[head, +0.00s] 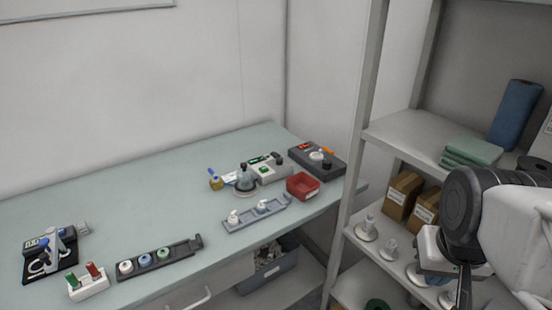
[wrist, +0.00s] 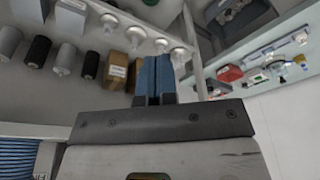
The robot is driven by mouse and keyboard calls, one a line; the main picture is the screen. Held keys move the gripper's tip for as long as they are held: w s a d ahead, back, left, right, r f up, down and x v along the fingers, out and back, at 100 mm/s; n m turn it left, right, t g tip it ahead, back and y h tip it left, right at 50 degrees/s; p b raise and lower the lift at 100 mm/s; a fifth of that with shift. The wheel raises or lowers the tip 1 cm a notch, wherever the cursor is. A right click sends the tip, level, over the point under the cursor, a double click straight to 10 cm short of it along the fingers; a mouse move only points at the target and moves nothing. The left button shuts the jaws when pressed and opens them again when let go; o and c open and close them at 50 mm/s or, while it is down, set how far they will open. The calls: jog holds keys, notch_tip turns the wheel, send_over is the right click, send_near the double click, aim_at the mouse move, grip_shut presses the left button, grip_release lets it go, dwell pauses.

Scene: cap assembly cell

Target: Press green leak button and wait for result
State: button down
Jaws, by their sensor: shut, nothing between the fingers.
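A light grey tester box (head: 270,172) stands toward the back right of the table, with a small green button-like spot (head: 264,170) on top and a dark display behind it. A clear domed vessel (head: 246,178) stands beside its left side. The display's reading is too small to tell. In the wrist view, a green patch (wrist: 277,68) shows among the devices on the table at the upper right. My gripper (wrist: 155,70) is shut and empty, its blue fingers together. In the head view it is at the lower right, in front of the shelf, well away from the tester.
A red bin (head: 302,186), a grey rack (head: 256,215) and a dark device (head: 318,160) surround the tester.

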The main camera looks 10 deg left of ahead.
jog(key=w+a+r+n+y, duration=0.1)
jog(key=w+a+r, duration=0.1)
jog(key=w+a, duration=0.35)
jog(key=w+a+r+y, duration=0.1)
jog(key=w+a+y, duration=0.1)
jog(key=w, duration=0.7)
jog(key=t+y, duration=0.3)
jog(key=y, duration=0.1)
send_over(265, 168)
notch_tip(265, 168, down, 12)
jog(key=shift+d+f, duration=0.1)
jog(key=shift+f, duration=0.15)
jog(key=shift+f, duration=4.2)
jog(key=shift+s+f, duration=0.1)
jog(key=shift+f, duration=0.5)
